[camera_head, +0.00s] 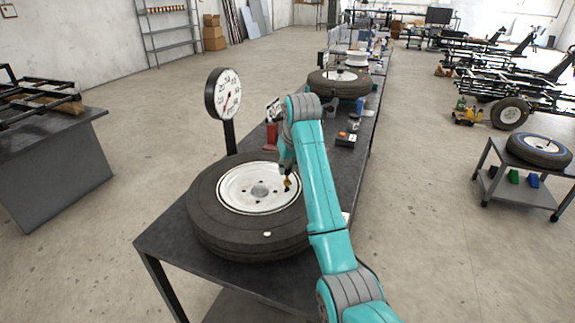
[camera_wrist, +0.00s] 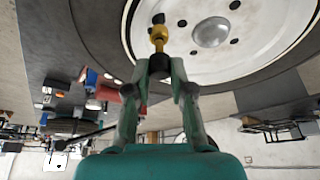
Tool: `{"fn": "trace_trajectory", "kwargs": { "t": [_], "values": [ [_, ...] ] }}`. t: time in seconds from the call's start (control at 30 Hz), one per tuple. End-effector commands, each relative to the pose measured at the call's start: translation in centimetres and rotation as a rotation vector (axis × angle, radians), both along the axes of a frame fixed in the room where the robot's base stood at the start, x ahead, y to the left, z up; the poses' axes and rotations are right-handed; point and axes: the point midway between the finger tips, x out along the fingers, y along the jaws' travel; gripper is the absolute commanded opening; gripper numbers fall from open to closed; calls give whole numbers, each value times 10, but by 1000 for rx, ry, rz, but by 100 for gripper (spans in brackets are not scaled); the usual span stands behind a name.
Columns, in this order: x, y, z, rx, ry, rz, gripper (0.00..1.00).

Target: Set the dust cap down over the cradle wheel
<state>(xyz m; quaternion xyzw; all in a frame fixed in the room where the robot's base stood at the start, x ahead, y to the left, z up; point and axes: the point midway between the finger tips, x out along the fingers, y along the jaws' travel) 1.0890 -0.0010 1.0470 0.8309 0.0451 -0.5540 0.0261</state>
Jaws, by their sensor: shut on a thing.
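A wheel with a black tyre (camera_head: 212,228) and a white rim lies flat on the dark bench. In the wrist view its white rim (camera_wrist: 255,55) has a grey domed centre and dark holes. My gripper (camera_head: 286,174) is over the right part of the rim. In the wrist view my gripper (camera_wrist: 160,72) is shut on a small part, apparently the dust cap (camera_wrist: 159,36), with a brass-coloured body, a black piece between the fingers and a dark tip. The tip appears close to the rim; I cannot tell whether it touches. Which wheel is the cradle wheel is not marked.
A round dial gauge (camera_head: 224,94) on a post stands behind the wheel. A second tyre (camera_head: 338,84) lies farther along the bench. Red and black items (camera_head: 346,139) sit between. A cart at right carries another tyre (camera_head: 538,150).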

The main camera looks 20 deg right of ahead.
Motion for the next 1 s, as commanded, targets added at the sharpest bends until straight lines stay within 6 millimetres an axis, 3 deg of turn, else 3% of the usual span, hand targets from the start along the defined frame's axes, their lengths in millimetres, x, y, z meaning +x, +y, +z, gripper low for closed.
{"fn": "trace_trajectory", "kwargs": {
  "t": [1.0],
  "values": [
    [0,0,-15,0,0,0,4]
  ]
}}
